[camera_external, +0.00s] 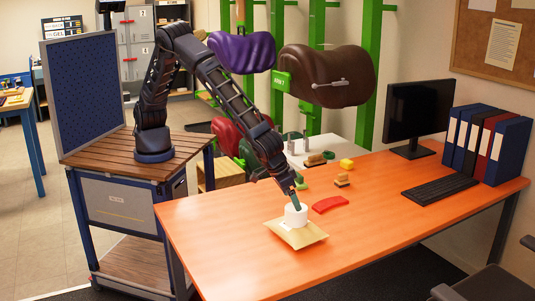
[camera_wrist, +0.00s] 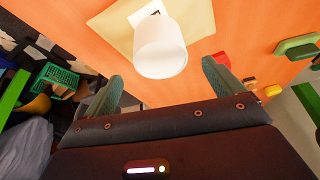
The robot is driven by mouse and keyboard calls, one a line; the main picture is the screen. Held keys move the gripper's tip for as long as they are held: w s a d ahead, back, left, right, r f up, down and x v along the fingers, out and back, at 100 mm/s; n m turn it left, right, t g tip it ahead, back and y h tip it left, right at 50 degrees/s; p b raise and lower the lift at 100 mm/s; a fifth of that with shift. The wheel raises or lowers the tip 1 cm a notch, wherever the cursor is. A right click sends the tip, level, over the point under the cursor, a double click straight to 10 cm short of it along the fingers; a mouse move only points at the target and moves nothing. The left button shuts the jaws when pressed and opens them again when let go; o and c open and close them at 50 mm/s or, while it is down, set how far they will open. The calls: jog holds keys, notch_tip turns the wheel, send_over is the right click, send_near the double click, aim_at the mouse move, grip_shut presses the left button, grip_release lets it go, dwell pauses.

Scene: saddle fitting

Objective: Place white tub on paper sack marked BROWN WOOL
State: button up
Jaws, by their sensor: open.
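The white tub (camera_external: 296,216) stands upright on the tan paper sack (camera_external: 312,237), which lies flat on the orange table. In the wrist view the tub (camera_wrist: 160,52) rests over the sack (camera_wrist: 108,28) and partly covers its white label, whose writing I cannot read. My gripper (camera_external: 298,191) is just above and behind the tub. In the wrist view the fingers of my gripper (camera_wrist: 162,80) are spread wide, with clear gaps to either side of the tub and nothing held between them.
A red curved piece (camera_external: 330,204) lies right of the tub. Brushes (camera_external: 342,180) and a yellow block (camera_external: 346,163) are farther back. A keyboard (camera_external: 440,189), monitor (camera_external: 417,110) and binders (camera_external: 485,145) fill the right end. The table's front is clear.

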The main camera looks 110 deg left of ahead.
jog(key=v, duration=0.3)
jog(key=shift+r, duration=0.25)
jog(key=shift+s+a+r, duration=0.15)
jog(key=shift+s+r, duration=0.05)
jog(key=shift+r, duration=0.3)
jog(key=s+a+r+m+h, duration=0.1)
jog(key=s+a+r, duration=0.9)
jog(key=a+r, duration=0.2)
jog(key=s+a+r+m+h, duration=0.1)
jog(key=s+a+r+m, duration=0.1)
jog(key=s+a+r, duration=0.95)
jog(key=s+a+r+m, duration=0.1)
jog(key=s+a, duration=0.2)
jog(key=s, duration=0.6)
jog(key=s+a+m, duration=0.1)
jog(key=s+a, duration=0.3)
jog(key=s, duration=0.5)
jog(key=s+a+r+m, duration=0.1)
jog(key=s+a, duration=0.3)
jog(key=s, duration=0.5)
jog(key=shift+s+r+m+t+h, duration=0.3)
jog(key=shift+s+m+t, duration=0.1)
